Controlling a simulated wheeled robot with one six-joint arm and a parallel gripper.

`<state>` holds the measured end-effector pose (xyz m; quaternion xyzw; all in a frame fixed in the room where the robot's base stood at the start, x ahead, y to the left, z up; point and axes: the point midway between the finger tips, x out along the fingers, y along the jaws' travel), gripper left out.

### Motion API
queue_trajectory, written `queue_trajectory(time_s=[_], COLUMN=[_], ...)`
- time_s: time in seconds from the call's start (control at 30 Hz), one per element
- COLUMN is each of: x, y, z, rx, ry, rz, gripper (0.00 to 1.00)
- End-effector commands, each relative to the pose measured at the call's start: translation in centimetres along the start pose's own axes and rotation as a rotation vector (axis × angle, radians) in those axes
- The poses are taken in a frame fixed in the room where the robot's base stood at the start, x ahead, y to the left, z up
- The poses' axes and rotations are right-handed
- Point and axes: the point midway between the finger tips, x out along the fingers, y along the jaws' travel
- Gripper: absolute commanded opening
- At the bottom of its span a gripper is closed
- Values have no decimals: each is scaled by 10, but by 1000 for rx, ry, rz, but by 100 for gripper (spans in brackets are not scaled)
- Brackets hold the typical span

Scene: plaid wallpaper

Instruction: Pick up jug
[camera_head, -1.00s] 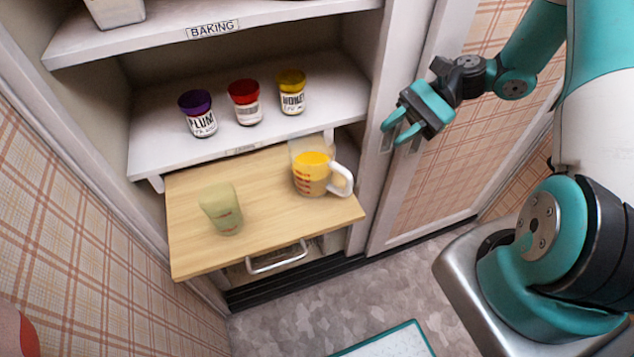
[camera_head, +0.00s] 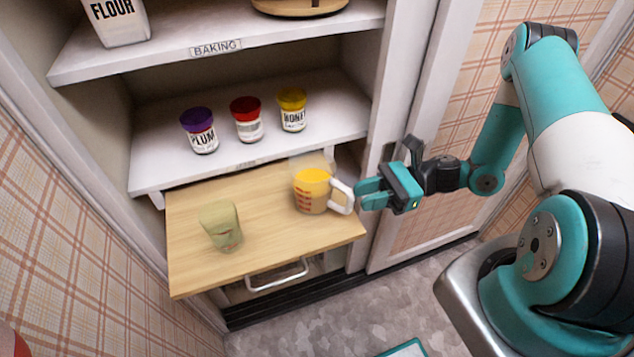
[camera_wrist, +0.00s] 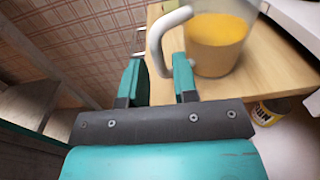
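The jug (camera_head: 313,192) is a clear measuring jug with red markings, yellow-orange contents and a white handle (camera_head: 341,198) on its right side. It stands upright on a pull-out wooden board (camera_head: 270,240). My gripper (camera_head: 358,194) is open, with its teal fingers at the handle. In the wrist view my gripper (camera_wrist: 158,80) has its fingers apart, and the jug (camera_wrist: 215,45) is just beyond them. The lower part of the handle (camera_wrist: 158,48) lies between or just ahead of the fingertips; contact cannot be told.
A green cup (camera_head: 221,228) stands on the board, left of the jug. Plum (camera_head: 201,135), red-lidded (camera_head: 246,122) and honey (camera_head: 293,112) jars stand on the shelf above. A cabinet side post (camera_head: 372,160) rises close behind my gripper.

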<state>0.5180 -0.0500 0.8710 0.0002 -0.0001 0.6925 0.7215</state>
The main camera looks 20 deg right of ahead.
Motion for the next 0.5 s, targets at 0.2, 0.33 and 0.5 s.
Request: queue_trajectory(time_s=[0.2, 0.33, 0.5], x=[17, 38, 57], y=[2, 5, 4], z=[1, 0, -2], rx=[2, 4, 0], ry=[-1, -1, 0], rz=[3, 5, 2], gripper=[27, 27, 27])
